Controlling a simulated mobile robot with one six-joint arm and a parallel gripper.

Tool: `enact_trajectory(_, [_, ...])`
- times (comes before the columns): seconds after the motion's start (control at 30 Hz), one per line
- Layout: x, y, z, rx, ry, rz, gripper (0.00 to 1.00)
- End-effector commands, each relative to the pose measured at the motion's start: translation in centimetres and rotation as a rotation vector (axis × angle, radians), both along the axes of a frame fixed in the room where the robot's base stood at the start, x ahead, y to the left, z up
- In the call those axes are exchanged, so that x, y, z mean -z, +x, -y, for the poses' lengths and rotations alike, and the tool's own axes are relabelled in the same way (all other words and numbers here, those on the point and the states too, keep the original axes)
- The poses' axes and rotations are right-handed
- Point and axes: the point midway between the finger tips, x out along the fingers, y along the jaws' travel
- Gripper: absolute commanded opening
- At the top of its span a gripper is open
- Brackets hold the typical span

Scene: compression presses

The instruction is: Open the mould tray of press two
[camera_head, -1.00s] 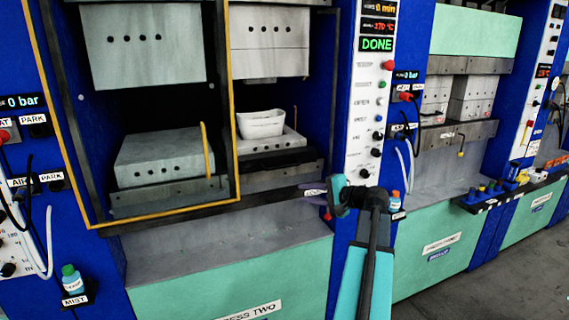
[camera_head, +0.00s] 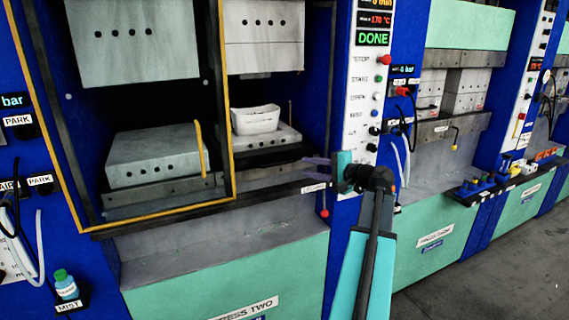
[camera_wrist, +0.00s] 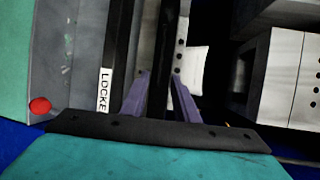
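Press two stands at left in the head view, its name on the green front panel (camera_head: 170,275). A white open-topped tub (camera_head: 256,119) sits on a grey lower block with holes (camera_head: 268,139), inside the right opening; the tub also shows in the wrist view (camera_wrist: 194,65). A label beginning "LOCKE" (camera_wrist: 105,89) is on the front ledge beside a red knob (camera_wrist: 40,106). My gripper (camera_wrist: 160,80) has purple fingers apart, with a dark bar seen between them. In the head view, my gripper (camera_head: 314,162) is at the press's right front edge. Contact with the bar cannot be told.
A yellow-edged guard frame (camera_head: 229,100) covers the left opening. A control panel (camera_head: 366,110) with a red stop knob and "DONE" display stands right of the opening. Another press (camera_head: 440,215) stands further right, with small items on a ledge. Grey floor (camera_head: 480,275) is clear.

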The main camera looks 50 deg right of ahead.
Motion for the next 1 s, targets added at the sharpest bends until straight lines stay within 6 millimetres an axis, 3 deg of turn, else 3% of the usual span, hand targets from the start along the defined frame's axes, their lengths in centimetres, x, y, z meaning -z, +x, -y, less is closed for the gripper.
enact_trajectory(0.7, [1.6,9.7,-0.1,-0.001,0.000,-0.001,0.28])
enact_trajectory(1.0, [2.2,12.0,-0.1,0.001,0.000,0.000,0.28])
